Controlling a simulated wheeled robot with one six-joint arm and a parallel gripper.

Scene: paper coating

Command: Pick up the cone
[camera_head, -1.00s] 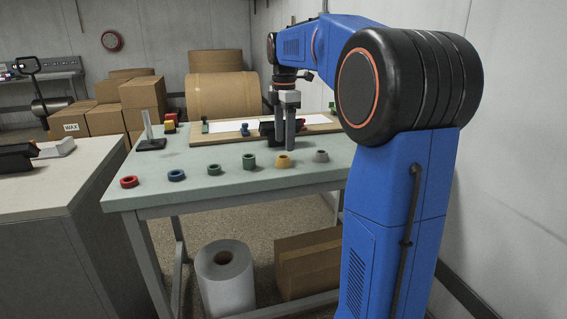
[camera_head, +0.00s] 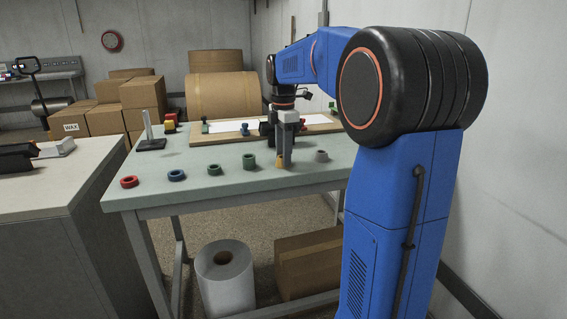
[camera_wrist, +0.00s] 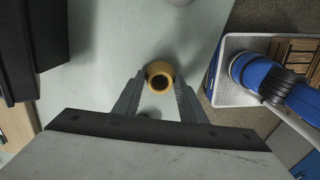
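The yellow cone (camera_head: 281,162) stands on the pale green table top near its front edge, partly hidden behind a gripper finger. In the wrist view the same yellow cone (camera_wrist: 153,69) shows from above as a ring with a dark hole. My gripper (camera_head: 285,160) points down at it, with its fingertips low over the table. In the wrist view the two fingers of my gripper (camera_wrist: 160,84) are apart, one on each side of the cone. The gaps to the cone look small, and I see no clear grip on it.
In the same row stand a dark green cone (camera_head: 249,162) on the left and a grey one (camera_head: 321,156) on the right, both close by. Red (camera_head: 129,182), blue (camera_head: 176,175) and green (camera_head: 214,170) ones are farther left. A wooden board (camera_head: 225,137) with white paper lies behind.

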